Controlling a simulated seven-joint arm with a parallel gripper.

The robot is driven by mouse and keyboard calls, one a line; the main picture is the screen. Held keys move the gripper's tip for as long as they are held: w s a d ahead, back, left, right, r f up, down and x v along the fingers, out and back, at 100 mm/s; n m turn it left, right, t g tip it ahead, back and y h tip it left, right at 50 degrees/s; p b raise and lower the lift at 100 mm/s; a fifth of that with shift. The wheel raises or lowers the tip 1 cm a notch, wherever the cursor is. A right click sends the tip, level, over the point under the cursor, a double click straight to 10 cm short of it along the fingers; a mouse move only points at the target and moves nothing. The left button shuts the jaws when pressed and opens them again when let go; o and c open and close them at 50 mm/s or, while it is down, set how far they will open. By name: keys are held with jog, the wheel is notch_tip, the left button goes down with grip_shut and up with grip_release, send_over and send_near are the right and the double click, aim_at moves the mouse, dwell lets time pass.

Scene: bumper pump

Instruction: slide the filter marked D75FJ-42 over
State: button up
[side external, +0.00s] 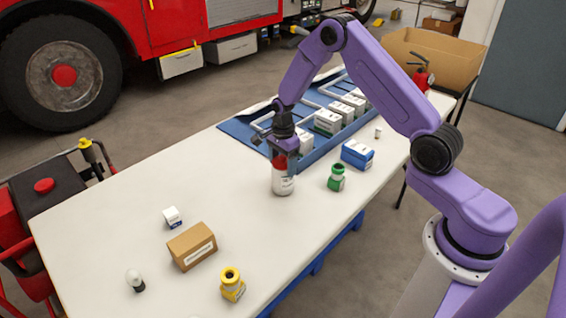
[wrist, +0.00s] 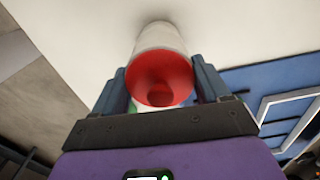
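A white cylinder with a red top (side external: 283,184), which looks like a filter, stands upright on the table under my gripper. The marking on its label is too small to read. My gripper (side external: 283,160) points down over its top. In the wrist view, the filter's red end (wrist: 160,78) lies between the two fingers of my gripper (wrist: 160,80). The fingers are close to its sides, and I cannot tell whether they press on it.
A blue tray (side external: 244,136) with several white boxes lies behind. A brown box (side external: 192,246), a small white box (side external: 172,217), a bulb (side external: 135,281) and a yellow bottle (side external: 232,286) stand front left. The left-middle table is clear.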

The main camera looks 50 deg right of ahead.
jog(key=shift+c, duration=1.2)
jog(key=a, duration=2)
jog(key=shift+s, duration=0.1)
jog(key=o, duration=1.5)
notch_tip(320, 180, up, 17)
jog(key=shift+r, duration=0.2)
jog(key=shift+a, duration=0.1)
